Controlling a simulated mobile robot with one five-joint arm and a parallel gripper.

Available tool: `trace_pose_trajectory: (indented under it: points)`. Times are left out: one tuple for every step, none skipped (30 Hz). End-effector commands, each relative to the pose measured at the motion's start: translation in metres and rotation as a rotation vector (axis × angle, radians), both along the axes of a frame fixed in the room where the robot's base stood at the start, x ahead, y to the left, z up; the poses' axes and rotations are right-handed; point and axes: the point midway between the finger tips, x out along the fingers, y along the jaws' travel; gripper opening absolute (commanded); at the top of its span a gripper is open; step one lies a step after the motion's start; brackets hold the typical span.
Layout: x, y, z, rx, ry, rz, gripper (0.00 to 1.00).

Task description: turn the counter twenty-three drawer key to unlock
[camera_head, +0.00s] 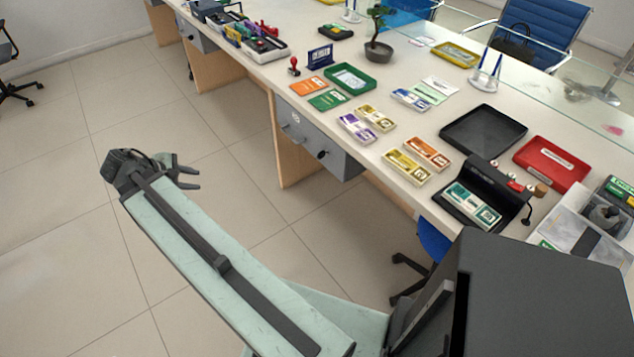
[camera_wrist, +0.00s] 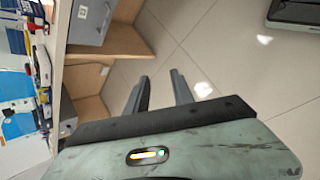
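A grey drawer unit (camera_head: 335,150) hangs under the counter's front edge in the head view. It has a pull handle, a small white label too small to read, and a dark key or lock piece (camera_head: 322,154) on its front at the right. I cannot tell which way the key is turned. My gripper (camera_head: 197,178) is open and empty over the floor, left of this drawer and well apart from it. Its two fingers (camera_wrist: 160,78) show spread in the wrist view. A grey drawer (camera_wrist: 90,22) with a handle and a numbered label shows at the wrist view's top left; no key is visible there.
The long white counter (camera_head: 395,145) carries card stacks, trays, a red stamp (camera_head: 294,67) and a potted plant (camera_head: 378,45). Wooden panels (camera_head: 292,150) stand under it. A blue chair (camera_head: 433,240) is tucked below. Another grey drawer (camera_head: 196,36) is farther back. The tiled floor around my gripper is clear.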

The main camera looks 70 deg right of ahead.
Motion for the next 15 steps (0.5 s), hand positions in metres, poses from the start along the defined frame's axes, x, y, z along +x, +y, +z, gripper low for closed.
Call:
trace_pose_trajectory:
  points:
    - [-0.015,-0.034,-0.045,-0.059,0.061,0.014,0.29]
    - [-0.024,-0.052,-0.054,-0.094,0.105,0.028,0.29]
    - [-0.038,-0.076,-0.064,-0.139,0.168,0.046,0.29]
    - [-0.048,-0.093,-0.071,-0.172,0.216,0.056,0.29]
    - [-0.059,-0.11,-0.078,-0.203,0.268,0.067,0.29]
    - [-0.074,-0.13,-0.087,-0.24,0.339,0.078,0.29]
    - [-0.085,-0.145,-0.094,-0.265,0.395,0.087,0.29]
    - [-0.096,-0.16,-0.1,-0.289,0.453,0.094,0.29]
    - [-0.112,-0.178,-0.108,-0.318,0.534,0.101,0.29]
    - [-0.124,-0.191,-0.113,-0.336,0.596,0.106,0.29]
    - [-0.136,-0.202,-0.118,-0.351,0.657,0.109,0.29]
    - [-0.151,-0.216,-0.124,-0.368,0.739,0.114,0.29]
    - [-0.161,-0.226,-0.127,-0.378,0.796,0.116,0.29]
    - [-0.172,-0.234,-0.129,-0.385,0.853,0.116,0.29]
    - [-0.184,-0.243,-0.132,-0.391,0.922,0.117,0.29]
